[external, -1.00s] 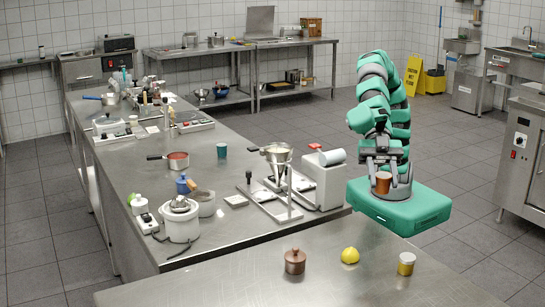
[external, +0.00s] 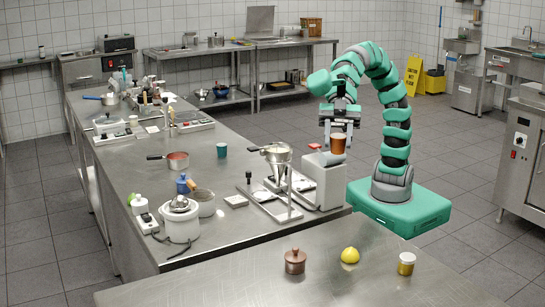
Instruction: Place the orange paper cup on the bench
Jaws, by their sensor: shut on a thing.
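The orange-brown paper cup (external: 338,143) is held upright by my gripper (external: 337,136), which is shut on it. The cup is in the air, in front of or above the white machine at the right end of the steel bench (external: 120,185); the exact gap between them is hard to tell. The bench is long and carries many items. The fingertips are small and partly hidden by the cup.
A white machine (external: 326,183) and a metal funnel stand (external: 278,160) crowd the bench's right end. A teal cup (external: 222,151) and a red-filled pan (external: 178,161) stand farther left. A nearer steel table (external: 210,285) holds a brown pot (external: 295,261), a lemon (external: 349,255) and a jar (external: 406,263).

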